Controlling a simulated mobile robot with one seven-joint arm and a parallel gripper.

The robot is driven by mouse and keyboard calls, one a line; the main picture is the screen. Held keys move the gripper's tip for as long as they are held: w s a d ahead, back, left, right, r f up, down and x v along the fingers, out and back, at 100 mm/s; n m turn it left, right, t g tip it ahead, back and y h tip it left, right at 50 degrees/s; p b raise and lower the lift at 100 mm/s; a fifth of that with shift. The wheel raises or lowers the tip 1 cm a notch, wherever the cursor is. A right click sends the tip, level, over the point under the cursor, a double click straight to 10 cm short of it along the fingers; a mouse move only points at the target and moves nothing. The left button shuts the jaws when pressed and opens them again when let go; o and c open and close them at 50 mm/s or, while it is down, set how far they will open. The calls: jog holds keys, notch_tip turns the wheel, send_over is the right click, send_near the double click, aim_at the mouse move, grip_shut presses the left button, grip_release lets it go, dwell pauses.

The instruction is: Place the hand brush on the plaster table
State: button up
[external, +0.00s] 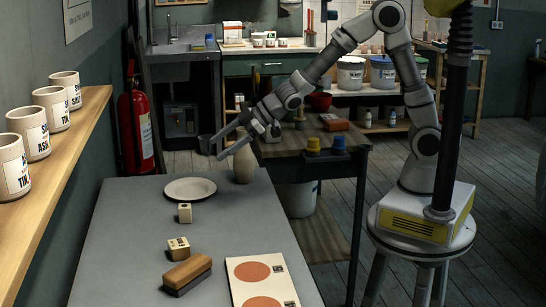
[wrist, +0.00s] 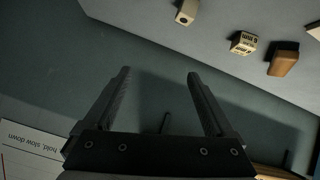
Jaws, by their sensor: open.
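What looks like the hand brush (external: 188,272), a brown wooden block with a dark underside, lies on the grey table (external: 125,225) at its near end. The brush also shows in the wrist view (wrist: 284,62) at the upper right. I cannot tell whether this grey table is the plaster table. My gripper (external: 214,149) is open and empty above the table's far end, well away from the brush. Its two spread fingers show in the wrist view (wrist: 159,76) with nothing between them.
A beige vase (external: 244,164) and a white plate (external: 190,189) stand near my gripper. Two small marked blocks (external: 184,213) (external: 179,248) and a board with orange discs (external: 262,284) are on the table. A shelf with several cups (external: 50,165) runs along the left wall.

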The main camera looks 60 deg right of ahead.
jog(key=d+r+m+t+h, duration=0.1)
jog(key=d+r+m+h, duration=0.3)
jog(key=d, duration=0.7)
jog(key=s+d+r+m+g+h, duration=0.1)
jog(key=s+d+r+m+h, duration=0.1)
jog(key=s+d, duration=0.6)
jog(key=s+d+r+m+h, duration=0.2)
jog(key=s+d+r+m, duration=0.1)
jog(key=s+d, duration=0.5)
jog(key=d+m, duration=0.1)
jog(key=d, duration=0.2)
jog(key=shift+s+r+g, duration=0.3)
jog(key=shift+g, duration=0.1)
jog(key=shift+o, duration=0.4)
jog(key=s+d+f+m+g, duration=0.1)
jog(key=s+m, duration=0.1)
jog(key=s, duration=0.6)
jog(key=shift+s+d+f+g, duration=0.15)
jog(key=shift+s+d+g, duration=0.05)
jog(key=shift+g, duration=0.1)
jog(key=shift+w, duration=0.15)
